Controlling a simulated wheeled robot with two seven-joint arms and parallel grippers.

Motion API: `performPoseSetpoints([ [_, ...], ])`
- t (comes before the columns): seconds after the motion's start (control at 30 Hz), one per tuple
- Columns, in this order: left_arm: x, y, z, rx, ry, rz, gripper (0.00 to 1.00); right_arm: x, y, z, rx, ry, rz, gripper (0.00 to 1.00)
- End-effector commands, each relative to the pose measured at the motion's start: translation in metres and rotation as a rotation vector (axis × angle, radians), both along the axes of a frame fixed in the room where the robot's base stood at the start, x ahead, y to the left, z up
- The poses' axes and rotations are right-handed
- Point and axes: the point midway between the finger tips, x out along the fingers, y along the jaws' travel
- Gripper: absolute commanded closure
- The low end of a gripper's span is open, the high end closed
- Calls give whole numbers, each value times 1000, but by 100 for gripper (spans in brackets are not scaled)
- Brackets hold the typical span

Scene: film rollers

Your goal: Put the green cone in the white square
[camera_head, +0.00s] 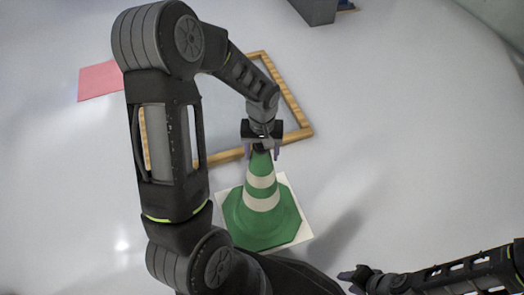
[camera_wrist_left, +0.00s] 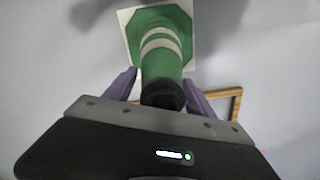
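The green cone (camera_head: 262,208) with white bands stands upright over the white square (camera_head: 305,231), and its green base covers most of the square. White corners show around the base. In the left wrist view the cone (camera_wrist_left: 158,62) and the white square (camera_wrist_left: 125,16) also show. My left gripper (camera_head: 263,152) is at the cone's dark tip. Its fingers (camera_wrist_left: 161,92) are on either side of the tip with visible gaps, so it is open. My right gripper (camera_head: 352,279) is low at the right, away from the cone; its finger opening is unclear.
A wooden frame (camera_head: 290,95) lies on the floor behind the cone, partly hidden by my left arm. A red square (camera_head: 100,82) lies at the left. A grey box (camera_head: 315,10) is at the top. The floor to the right is clear.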

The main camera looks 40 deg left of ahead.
Motion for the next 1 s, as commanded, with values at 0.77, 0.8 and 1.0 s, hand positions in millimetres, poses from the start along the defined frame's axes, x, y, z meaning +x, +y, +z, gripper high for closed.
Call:
performPoseSetpoints([
  [0.77, 2, 0, 37, 0, -6, 1, 20, -3, 3, 14, 5, 5, 7, 64],
  [0.8, 1, 0, 45, 1, -4, 1, 20, -4, 4, 17, 6, 6, 9, 64],
  [1.0, 2, 0, 88, 0, -6, 0, 20, -7, 6, 30, 10, 12, 16, 64],
])
